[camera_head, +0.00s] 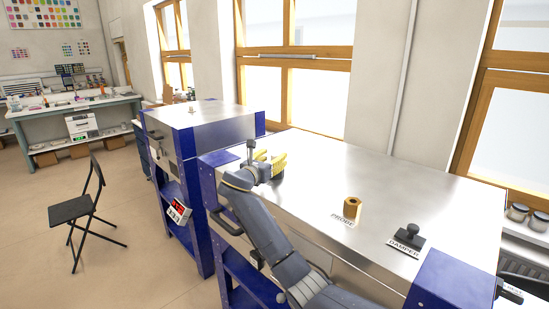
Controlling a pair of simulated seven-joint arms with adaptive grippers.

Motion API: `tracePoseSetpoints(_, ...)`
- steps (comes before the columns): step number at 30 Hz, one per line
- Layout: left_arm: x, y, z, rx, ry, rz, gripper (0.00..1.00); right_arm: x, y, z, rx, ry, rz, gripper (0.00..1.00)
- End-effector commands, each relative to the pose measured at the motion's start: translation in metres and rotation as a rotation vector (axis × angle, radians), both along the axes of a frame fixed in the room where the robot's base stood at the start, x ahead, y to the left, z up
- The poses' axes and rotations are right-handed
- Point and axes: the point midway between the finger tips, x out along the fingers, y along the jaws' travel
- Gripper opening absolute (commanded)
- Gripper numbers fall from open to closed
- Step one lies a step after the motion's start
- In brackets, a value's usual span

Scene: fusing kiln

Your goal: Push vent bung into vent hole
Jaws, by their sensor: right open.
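My right gripper (275,161), with yellow fingers, is low over the far left part of the steel kiln top (310,165). It is open. A small dark upright piece (251,146) shows just left of and behind it; I cannot tell whether this is the vent bung. No vent hole can be made out; my gripper and wrist cover part of the top there. A brass-coloured hollow cylinder (352,207) stands upright behind a label reading PROBE. My left gripper is not in view.
A black damper knob (411,236) stands near the right front of the kiln top, by a DAMPER label. A second blue kiln (205,120) is to the left. The middle and back of the top are clear. A black folding chair (75,210) stands on the floor.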

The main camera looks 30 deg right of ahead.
Motion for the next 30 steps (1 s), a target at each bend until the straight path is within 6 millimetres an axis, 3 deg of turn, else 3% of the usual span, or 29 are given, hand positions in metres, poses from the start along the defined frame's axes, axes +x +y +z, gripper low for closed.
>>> tracePoseSetpoints(15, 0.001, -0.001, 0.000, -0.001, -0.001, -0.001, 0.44, -0.043, 0.073, -0.001, 0.003, -0.001, 0.002, 0.52)
tracePoseSetpoints(21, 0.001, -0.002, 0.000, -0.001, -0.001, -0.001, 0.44, -0.052, 0.087, 0.000, 0.001, -0.001, 0.000, 0.52)
tracePoseSetpoints(30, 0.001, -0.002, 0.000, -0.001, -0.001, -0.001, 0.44, -0.055, 0.092, 0.000, 0.000, 0.000, 0.000, 0.52)
